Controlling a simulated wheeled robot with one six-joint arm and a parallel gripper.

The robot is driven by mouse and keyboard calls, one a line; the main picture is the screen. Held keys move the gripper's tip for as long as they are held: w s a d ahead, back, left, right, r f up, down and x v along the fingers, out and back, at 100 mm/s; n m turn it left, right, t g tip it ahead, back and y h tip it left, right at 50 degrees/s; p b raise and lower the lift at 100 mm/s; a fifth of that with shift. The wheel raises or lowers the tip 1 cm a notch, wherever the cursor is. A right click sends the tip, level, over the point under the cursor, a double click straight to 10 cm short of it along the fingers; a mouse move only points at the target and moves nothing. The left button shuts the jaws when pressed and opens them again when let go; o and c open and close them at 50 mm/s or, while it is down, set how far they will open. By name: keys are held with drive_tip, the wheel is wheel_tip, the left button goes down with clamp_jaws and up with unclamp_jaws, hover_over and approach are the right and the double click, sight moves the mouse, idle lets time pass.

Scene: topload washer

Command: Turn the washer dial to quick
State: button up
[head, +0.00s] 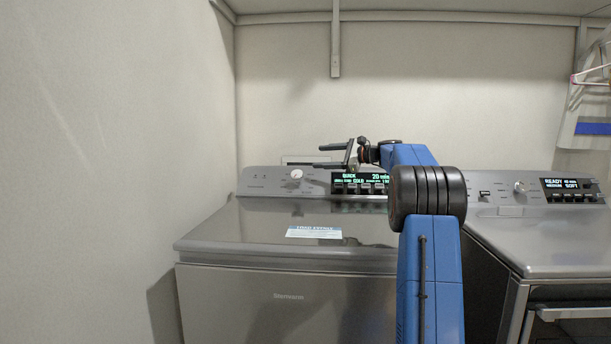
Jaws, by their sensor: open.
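The washer (288,296) is a grey top-loader with its lid shut. Its dial (297,174) is a small round light-faced knob on the rear control panel, left of the display. The washer display (360,182) is lit green and reads QUICK, 20 min and COLD; its right end is partly covered by my arm. My gripper (324,157) is open and empty, above the panel and to the upper right of the dial. Its fingers point left and look apart from the dial. The dial is in clear view.
A second machine (540,240) with its own dial (520,187) and a display reading READY stands at right. A white label (314,232) lies on the washer lid. A wall rises close at left. A shelf with a bracket (335,50) is overhead. A hanger (592,78) hangs at upper right.

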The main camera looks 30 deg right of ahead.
drive_tip(key=a+r+m+t+h, duration=0.1)
drive_tip(key=a+m+t+h, duration=0.2)
drive_tip(key=a+m+t, duration=0.15)
drive_tip(key=m+h, duration=0.7)
drive_tip(key=h, duration=0.1)
approach(300, 176)
drive_tip(key=shift+g, duration=0.25)
drive_tip(key=s, duration=0.5)
drive_tip(key=shift+a+r, duration=0.25)
drive_tip(key=shift+w+f, duration=0.1)
drive_tip(key=w, duration=0.5)
drive_tip(key=w+d, duration=0.1)
drive_tip(key=w, duration=1.1)
drive_tip(key=shift+d, duration=0.25)
drive_tip(key=c, duration=1)
